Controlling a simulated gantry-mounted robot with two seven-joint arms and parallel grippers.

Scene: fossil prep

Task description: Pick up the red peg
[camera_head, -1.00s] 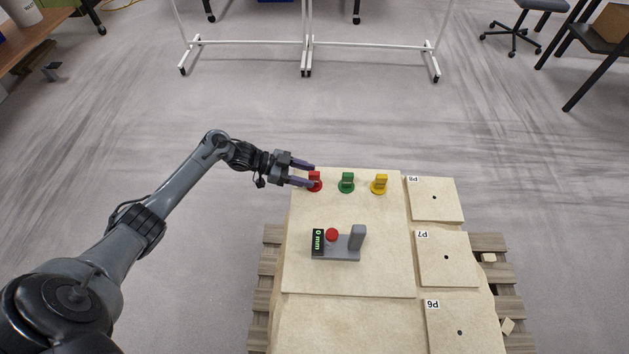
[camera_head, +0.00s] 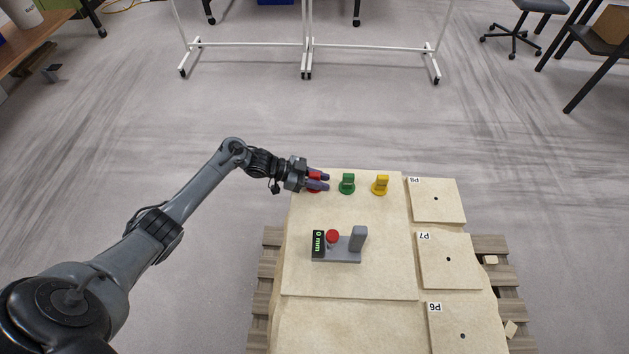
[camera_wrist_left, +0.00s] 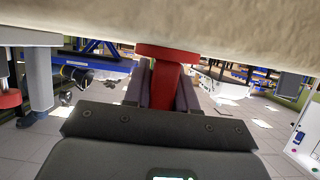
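The red peg (camera_head: 315,175) stands at the far left corner of the board, upright on its round base. My left gripper (camera_head: 324,182) is at the peg, with its purple fingers on both sides of the upright tab and partly hiding it. In the left wrist view, which looks upside down, the red peg (camera_wrist_left: 166,78) fills the space between the two fingers (camera_wrist_left: 165,92), and they look closed against its sides. The peg's base still seems to meet the board. My right gripper is in neither view.
A green peg (camera_head: 347,184) and a yellow peg (camera_head: 381,185) stand in a row to the right. A grey gauge (camera_head: 346,256) with a red button and a "0 mm" display sits nearer. Plates with holes, such as P8 (camera_head: 450,205), line the right side.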

